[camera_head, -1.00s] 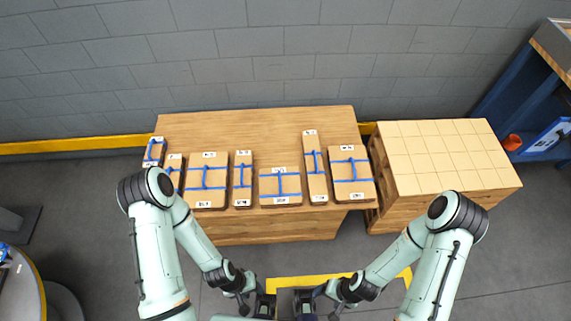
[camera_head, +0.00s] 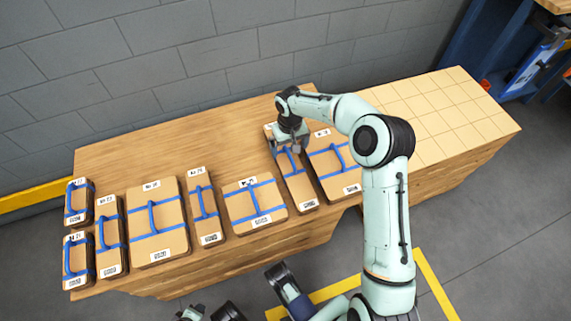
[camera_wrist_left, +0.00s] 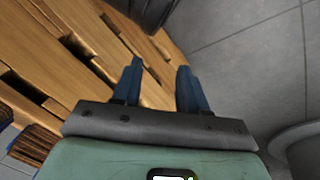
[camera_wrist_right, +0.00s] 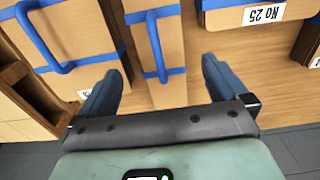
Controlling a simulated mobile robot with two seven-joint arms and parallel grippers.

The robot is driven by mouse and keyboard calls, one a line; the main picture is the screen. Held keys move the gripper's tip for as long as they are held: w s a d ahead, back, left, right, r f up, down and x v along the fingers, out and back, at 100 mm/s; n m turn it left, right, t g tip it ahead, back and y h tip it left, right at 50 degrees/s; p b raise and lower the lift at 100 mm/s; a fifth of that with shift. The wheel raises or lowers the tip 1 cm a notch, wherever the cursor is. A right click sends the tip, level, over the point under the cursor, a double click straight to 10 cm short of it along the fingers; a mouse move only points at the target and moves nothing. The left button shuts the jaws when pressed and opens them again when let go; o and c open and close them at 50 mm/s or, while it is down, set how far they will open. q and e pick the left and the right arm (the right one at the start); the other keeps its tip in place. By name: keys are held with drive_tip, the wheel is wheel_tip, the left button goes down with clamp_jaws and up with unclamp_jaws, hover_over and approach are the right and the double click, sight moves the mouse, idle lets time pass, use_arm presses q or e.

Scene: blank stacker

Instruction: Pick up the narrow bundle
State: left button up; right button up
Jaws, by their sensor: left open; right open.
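A narrow bundle (camera_head: 298,184), a long tan block with a blue strap and raised blue handle, lies on the wooden table. My right gripper (camera_head: 290,142) is over its far part, open and empty. In the right wrist view the narrow bundle (camera_wrist_right: 170,88) shows between the open fingers of my right gripper (camera_wrist_right: 160,68); I cannot tell whether they reach down beside it. My arm hides part of its far end. My left gripper (camera_wrist_left: 158,72) is open and empty, low near the table's wooden front.
A wide bundle (camera_head: 335,172) lies close on the right, and another (camera_head: 254,203) on the left. Several more strapped bundles, including a slim one (camera_head: 204,207), fill the table's left. The pale gridded top (camera_head: 440,105) at right is clear.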

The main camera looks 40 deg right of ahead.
sight(289, 162)
wheel_tip(289, 162, down, 6)
drive_tip(key=shift+b, duration=0.6)
drive_tip(key=f+b, duration=0.1)
drive_tip(key=f, duration=0.1)
drive_tip(key=f+b, duration=0.1)
drive_tip(key=f, duration=0.2)
drive_tip(key=shift+w+d, duration=0.15)
drive_tip(key=shift+d, duration=0.05)
use_arm(q)
drive_tip(key=s+a+f+g, duration=0.1)
drive_tip(key=s+f+g, duration=0.1)
drive_tip(key=s+f, duration=0.3)
drive_tip(key=shift+s+f, duration=0.35)
drive_tip(key=shift+s, duration=0.4)
use_arm(e)
drive_tip(key=shift+c, duration=0.3)
drive_tip(key=c, duration=0.8)
